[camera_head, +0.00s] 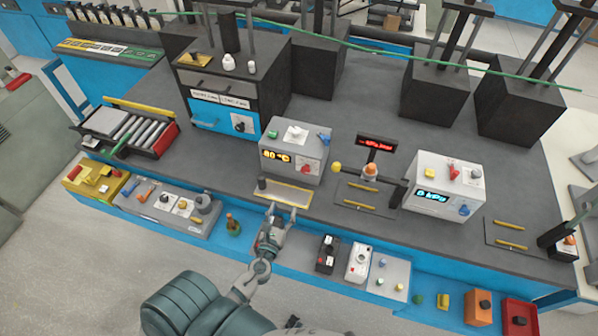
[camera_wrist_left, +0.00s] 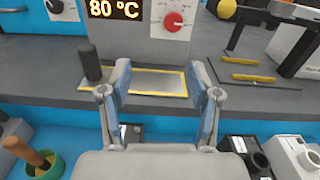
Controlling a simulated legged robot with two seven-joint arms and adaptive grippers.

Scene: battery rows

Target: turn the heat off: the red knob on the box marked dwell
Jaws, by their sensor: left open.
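A grey box (camera_head: 312,168) with an orange 80 °C display stands near the front edge of the bench. My left gripper (camera_head: 283,208) is open and empty, low in front of this box and apart from the knob. Its two fingers (camera_wrist_left: 160,75) frame a yellow-edged plate in the wrist view. My right gripper is not in view.
A second grey box (camera_head: 430,205) with a blue kPa display stands to the right. Several small devices line the lower blue ledge. A green cable crosses behind.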

